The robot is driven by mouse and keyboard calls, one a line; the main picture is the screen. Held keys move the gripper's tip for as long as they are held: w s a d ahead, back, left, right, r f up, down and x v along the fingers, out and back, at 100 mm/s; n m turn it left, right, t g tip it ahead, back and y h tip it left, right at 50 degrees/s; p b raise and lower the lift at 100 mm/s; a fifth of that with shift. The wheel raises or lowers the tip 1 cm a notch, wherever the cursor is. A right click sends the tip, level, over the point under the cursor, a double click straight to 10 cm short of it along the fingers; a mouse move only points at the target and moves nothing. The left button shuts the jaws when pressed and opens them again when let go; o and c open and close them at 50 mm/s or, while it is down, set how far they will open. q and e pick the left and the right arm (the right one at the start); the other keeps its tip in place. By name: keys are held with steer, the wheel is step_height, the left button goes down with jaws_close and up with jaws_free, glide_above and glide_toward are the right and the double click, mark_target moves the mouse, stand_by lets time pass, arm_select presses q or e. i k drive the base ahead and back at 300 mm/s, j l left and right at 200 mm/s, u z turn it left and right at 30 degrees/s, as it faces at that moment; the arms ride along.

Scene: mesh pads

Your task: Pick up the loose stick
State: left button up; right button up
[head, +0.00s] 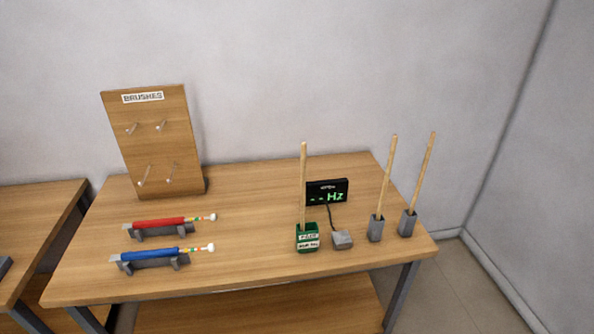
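Three light wooden sticks stand upright on the wooden table (230,265). One stick (303,180) stands in a green labelled holder (306,240) right of the table's middle. A second stick (388,175) leans slightly in a grey holder (376,229), and a third stick (423,170) leans in another grey holder (408,223) near the right end. I see no stick lying free on the table, and I cannot tell which one is the loose stick. Neither of my grippers is in the head view.
A red-handled tool (159,223) and a blue-handled tool (151,254) lie on grey cradles at left. A pegboard marked BRUSHES (153,115) stands behind. A black Hz display (327,190) is wired to a small grey block (342,239). The middle is clear.

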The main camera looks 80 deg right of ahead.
mark_target(432, 139)
steer(key=k+l+z, duration=0.1)
steer(key=z, duration=0.35)
steer(key=l+z, duration=0.15)
steer(key=z, duration=0.3)
steer(key=k+l+z, duration=0.1)
steer(key=z, duration=0.35)
steer(key=l+z, duration=0.25)
steer(key=z, duration=0.2)
steer(key=l+z, duration=0.25)
steer(key=l, duration=0.25)
steer(key=i+l+z, duration=0.2)
steer(key=l, duration=0.3)
steer(key=l+z, duration=0.25)
steer(key=l, duration=0.3)
steer(key=i+l, duration=0.1)
steer(key=l, duration=0.25)
steer(key=i+l, duration=0.1)
steer(key=l, duration=0.25)
steer(key=k+j+u, duration=0.1)
steer(key=u, duration=0.4)
steer(key=k+j+u, duration=0.1)
steer(key=u, duration=0.4)
steer(key=i+j, duration=0.05)
steer(key=j, duration=0.05)
